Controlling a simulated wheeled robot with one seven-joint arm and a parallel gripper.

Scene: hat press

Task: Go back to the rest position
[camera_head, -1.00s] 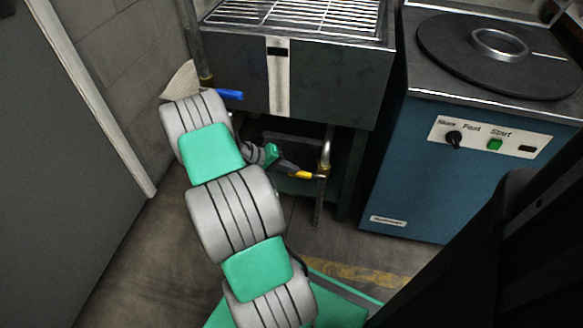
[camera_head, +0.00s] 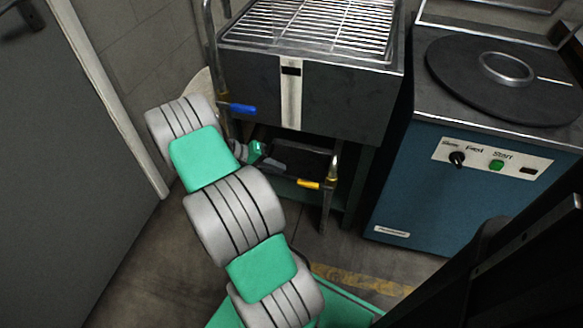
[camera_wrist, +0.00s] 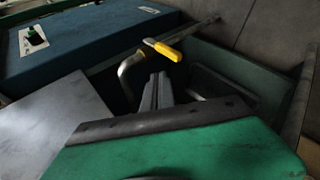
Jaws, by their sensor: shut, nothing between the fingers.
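My gripper (camera_head: 277,167) is low, in front of the shelf space under the steel sink unit. In the wrist view, its two grey fingers (camera_wrist: 157,90) are together with nothing between them. A yellow valve handle (camera_head: 309,184) on a metal pipe is close to the fingertips in the head view. The same yellow handle (camera_wrist: 163,49) lies beyond the fingertips in the wrist view. I cannot tell the exact gap. My grey and green arm is bent down along the left side, hiding part of the floor.
The sink unit (camera_head: 345,98) has a wire rack (camera_head: 315,25) on top and a blue valve handle (camera_head: 238,108) at its left. A blue machine (camera_head: 400,185) with a round black plate (camera_head: 470,85) stands at right. A grey door (camera_head: 70,170) is at left.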

